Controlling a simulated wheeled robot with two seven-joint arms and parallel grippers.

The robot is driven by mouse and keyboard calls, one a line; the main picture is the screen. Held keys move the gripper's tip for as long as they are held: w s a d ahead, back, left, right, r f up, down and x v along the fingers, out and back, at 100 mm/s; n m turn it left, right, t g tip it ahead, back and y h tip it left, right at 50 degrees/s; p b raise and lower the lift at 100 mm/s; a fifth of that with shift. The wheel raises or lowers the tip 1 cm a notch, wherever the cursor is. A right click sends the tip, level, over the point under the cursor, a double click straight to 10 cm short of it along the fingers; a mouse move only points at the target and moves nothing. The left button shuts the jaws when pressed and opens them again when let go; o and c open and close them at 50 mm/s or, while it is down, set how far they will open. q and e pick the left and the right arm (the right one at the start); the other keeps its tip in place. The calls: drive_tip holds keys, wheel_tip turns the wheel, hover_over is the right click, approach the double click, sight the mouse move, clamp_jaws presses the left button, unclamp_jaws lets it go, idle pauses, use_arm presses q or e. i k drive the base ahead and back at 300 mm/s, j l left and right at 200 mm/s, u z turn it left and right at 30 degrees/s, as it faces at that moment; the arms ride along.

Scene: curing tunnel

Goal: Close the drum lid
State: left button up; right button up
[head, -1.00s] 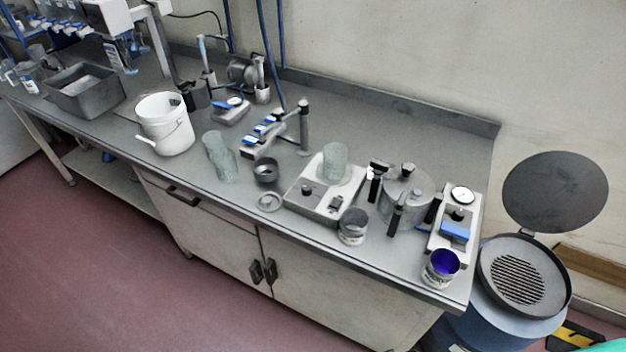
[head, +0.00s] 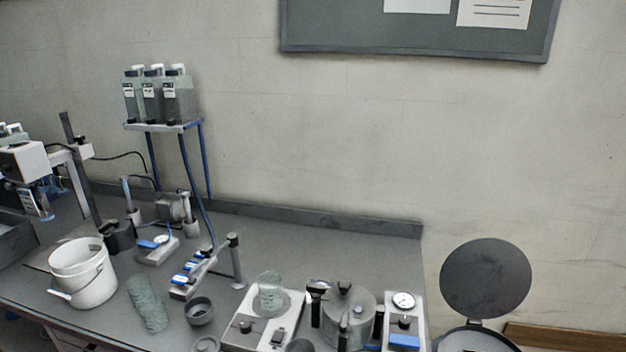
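The drum lid (head: 486,279) is a dark round disc standing raised, tilted back on its hinge toward the wall, at the lower right. Below it the drum (head: 474,340) shows only its top rim at the bottom edge of the head view; the rest of the drum is cut off. The drum stands just right of the workbench. Neither of my grippers is in view.
The grey workbench (head: 230,226) carries a white bucket (head: 92,287), a metal pot (head: 349,308), a gauge device (head: 404,318) and several small tools. A brown ledge (head: 565,338) runs along the wall right of the drum.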

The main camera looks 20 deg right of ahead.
sight(484, 278)
drive_tip(key=z, duration=1.9)
drive_tip(key=i+l+z, duration=0.1)
drive_tip(key=i+l, duration=0.15)
